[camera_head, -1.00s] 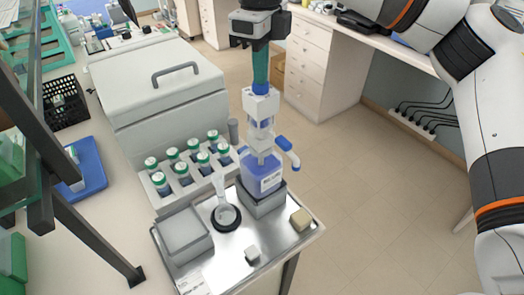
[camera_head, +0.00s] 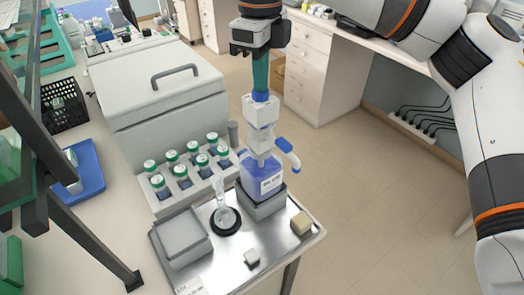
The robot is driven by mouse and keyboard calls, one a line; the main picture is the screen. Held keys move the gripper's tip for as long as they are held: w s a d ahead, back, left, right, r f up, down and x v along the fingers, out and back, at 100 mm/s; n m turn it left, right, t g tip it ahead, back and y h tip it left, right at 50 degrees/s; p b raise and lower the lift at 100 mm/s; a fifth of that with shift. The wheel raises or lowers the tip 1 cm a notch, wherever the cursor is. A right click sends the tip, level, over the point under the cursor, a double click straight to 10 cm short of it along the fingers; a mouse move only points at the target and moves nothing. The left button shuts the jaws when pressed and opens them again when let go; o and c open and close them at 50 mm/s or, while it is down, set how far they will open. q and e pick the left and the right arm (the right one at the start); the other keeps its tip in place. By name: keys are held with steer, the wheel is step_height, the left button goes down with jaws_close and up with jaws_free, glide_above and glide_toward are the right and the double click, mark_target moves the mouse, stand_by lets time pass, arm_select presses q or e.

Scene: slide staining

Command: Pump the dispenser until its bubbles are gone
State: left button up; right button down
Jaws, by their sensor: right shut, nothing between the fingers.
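The dispenser is a bottle of blue liquid (camera_head: 262,178) with a white pump head (camera_head: 262,112) on top and blue nozzle parts at its neck. It stands upright on a grey block on the metal tray. My right gripper (camera_head: 261,94) is shut and empty, pointing straight down with its fingertips on or just above the top of the pump head. I cannot make out any bubbles at this size. A clear cylinder (camera_head: 219,190) on a round black base stands left of the bottle. My left gripper is not in view.
The metal tray (camera_head: 262,238) also holds a grey box (camera_head: 181,234), a beige block (camera_head: 300,222) and a small white cube (camera_head: 252,257). A rack of green-capped bottles (camera_head: 162,205) stands behind it, before a large lidded grey machine (camera_head: 165,100). Open floor lies to the right.

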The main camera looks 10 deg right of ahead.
steer(key=shift+f, duration=0.1)
steer(key=shift+r+p, duration=1.85)
steer(key=shift+r, duration=0.7)
steer(key=shift+f, duration=0.15)
steer(key=shift+f+b, duration=1.75)
steer(key=shift+f, duration=0.7)
steer(key=shift+r+p, duration=1.75)
steer(key=shift+r, duration=0.8)
step_height(320, 180, up, 5)
steer(key=p, duration=0.4)
